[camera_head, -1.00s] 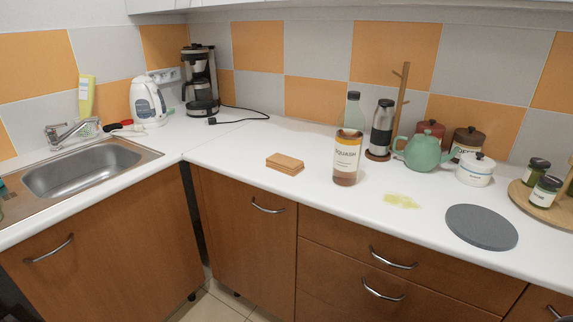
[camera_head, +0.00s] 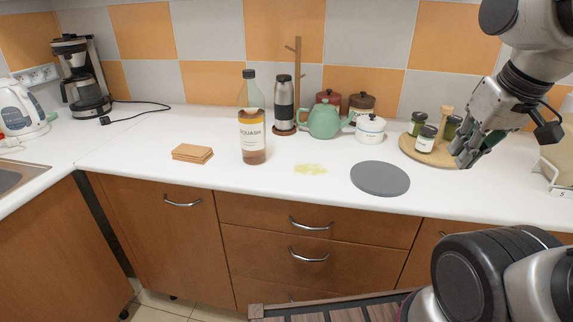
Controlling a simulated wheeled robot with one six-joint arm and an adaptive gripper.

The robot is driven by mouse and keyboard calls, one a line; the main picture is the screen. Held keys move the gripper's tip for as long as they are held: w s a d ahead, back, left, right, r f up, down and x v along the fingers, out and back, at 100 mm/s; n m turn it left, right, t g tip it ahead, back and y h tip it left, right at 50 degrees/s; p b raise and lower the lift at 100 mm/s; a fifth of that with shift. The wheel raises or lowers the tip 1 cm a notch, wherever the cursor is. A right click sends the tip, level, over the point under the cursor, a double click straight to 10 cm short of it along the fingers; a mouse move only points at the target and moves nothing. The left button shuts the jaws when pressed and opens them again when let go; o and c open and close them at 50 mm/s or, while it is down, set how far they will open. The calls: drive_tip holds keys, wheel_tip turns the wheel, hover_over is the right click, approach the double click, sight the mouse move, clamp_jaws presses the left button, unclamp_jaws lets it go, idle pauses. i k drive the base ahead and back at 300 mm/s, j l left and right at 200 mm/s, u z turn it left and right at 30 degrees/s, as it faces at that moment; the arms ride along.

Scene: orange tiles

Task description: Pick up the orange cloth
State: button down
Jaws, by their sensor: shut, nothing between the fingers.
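The orange cloth (camera_head: 192,153) looks like a small, flat, folded stack. It lies on the white counter (camera_head: 130,150) at the left of the bottle, near the front edge.
A squash bottle (camera_head: 252,135) stands just right of the cloth. A yellow spill (camera_head: 310,169) and a grey round mat (camera_head: 380,179) lie farther right. Behind are a flask (camera_head: 284,103), a green teapot (camera_head: 324,121) and a white pot (camera_head: 370,130). Jars stand on the wooden tray (camera_head: 408,148).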

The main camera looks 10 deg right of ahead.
sight(188, 153)
drive_tip(key=i+j, duration=0.1)
drive_tip(key=j, duration=0.35)
drive_tip(key=i+j, duration=0.1)
drive_tip(key=j, duration=0.3)
drive_tip(key=i+j, duration=0.1)
drive_tip(key=j, duration=0.35)
drive_tip(key=i+j, duration=0.1)
drive_tip(key=j, duration=0.3)
drive_tip(key=i+j, duration=0.1)
drive_tip(key=j, duration=0.35)
